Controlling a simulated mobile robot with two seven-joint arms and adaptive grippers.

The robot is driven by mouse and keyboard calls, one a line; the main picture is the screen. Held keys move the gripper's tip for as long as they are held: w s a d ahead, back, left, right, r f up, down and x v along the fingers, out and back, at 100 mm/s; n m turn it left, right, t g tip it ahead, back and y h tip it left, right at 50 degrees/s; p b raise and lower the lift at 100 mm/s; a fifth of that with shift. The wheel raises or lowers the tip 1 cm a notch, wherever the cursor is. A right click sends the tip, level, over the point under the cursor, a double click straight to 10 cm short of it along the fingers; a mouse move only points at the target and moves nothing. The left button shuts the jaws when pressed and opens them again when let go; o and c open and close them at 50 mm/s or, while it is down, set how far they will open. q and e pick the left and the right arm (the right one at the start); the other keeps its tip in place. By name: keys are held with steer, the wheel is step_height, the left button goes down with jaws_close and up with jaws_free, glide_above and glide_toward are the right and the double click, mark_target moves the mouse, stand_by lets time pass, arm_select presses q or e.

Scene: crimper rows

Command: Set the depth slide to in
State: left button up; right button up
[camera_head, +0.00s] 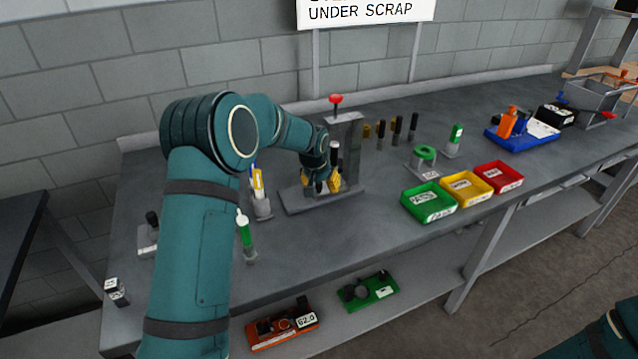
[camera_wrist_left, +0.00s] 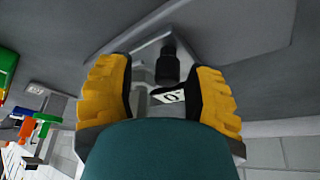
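The crimper (camera_head: 346,140) is a grey stand with a red knob on top, on the bench in the head view. My left gripper (camera_head: 321,184) is down at its base, with yellow fingertips. In the left wrist view my left gripper (camera_wrist_left: 160,85) is open, its two yellow fingers on either side of a black knob (camera_wrist_left: 167,64), which looks like the depth slide's handle. Gaps show between the knob and both fingers. A white label (camera_wrist_left: 170,97) with dark print lies beside the knob, partly hidden by my gripper. The slide's setting cannot be told.
Green (camera_head: 429,203), yellow (camera_head: 467,188) and red (camera_head: 498,176) bins stand right of the crimper. Several dark and brass-coloured upright pieces (camera_head: 397,130) stand behind them. A green-handled tool (camera_head: 245,232) and a yellow-white one (camera_head: 257,182) stand left.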

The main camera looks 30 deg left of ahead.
arm_select(q)
steer(key=shift+s+a+r, duration=0.1)
steer(key=v, duration=1.1)
steer(key=shift+r, duration=0.4)
steer(key=shift+s+r, duration=0.1)
